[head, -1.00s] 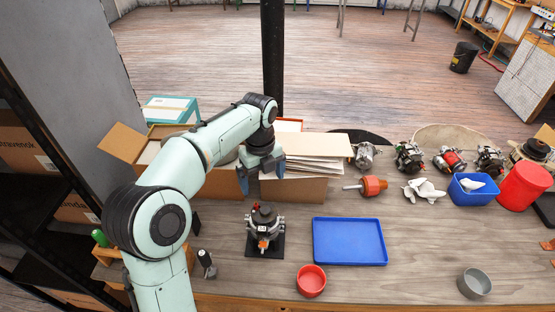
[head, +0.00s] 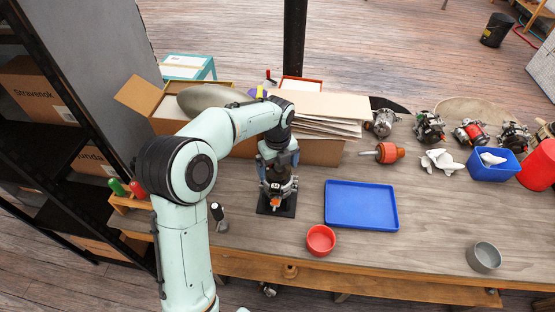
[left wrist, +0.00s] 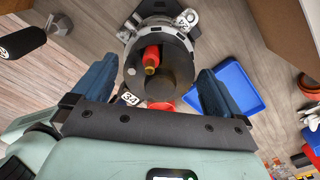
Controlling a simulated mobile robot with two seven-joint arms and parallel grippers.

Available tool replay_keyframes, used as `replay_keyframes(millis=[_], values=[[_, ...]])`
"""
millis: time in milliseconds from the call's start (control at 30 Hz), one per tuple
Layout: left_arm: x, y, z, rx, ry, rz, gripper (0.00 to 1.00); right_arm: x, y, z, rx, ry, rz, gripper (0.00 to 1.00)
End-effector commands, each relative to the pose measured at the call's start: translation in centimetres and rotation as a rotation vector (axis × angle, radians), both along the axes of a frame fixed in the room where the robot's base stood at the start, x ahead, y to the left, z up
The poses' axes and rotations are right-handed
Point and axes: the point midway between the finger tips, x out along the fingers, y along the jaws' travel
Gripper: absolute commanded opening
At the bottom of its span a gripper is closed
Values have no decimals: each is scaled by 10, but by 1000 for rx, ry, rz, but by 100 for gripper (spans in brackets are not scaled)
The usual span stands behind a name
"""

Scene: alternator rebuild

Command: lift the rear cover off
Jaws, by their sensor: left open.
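The alternator (head: 279,190) stands upright on a black base plate (head: 284,210) on the bench. My left gripper (head: 278,168) is above it with fingers pointing down, and hides most of its top in the head view. In the left wrist view, the dark round rear cover (left wrist: 172,92) lies between the two blue fingers of my left gripper (left wrist: 155,88), which are spread open with a gap on each side. My right gripper is not in view.
A blue tray (head: 361,206) and a red bowl (head: 320,240) are right of the alternator. An open cardboard box (head: 315,150) with flat sheets stands behind. A black-handled tool (head: 217,212) stands to the left.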

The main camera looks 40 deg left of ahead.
Motion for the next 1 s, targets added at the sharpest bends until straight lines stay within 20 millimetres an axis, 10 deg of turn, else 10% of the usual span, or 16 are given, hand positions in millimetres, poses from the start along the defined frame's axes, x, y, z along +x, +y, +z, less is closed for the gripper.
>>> replay_keyframes(millis=[267,433,1000], values=[[0,0,-2,0,1,0,100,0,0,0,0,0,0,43],[0,0,-2,0,1,0,52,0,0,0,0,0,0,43],[0,0,0,0,0,0,52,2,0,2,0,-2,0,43]])
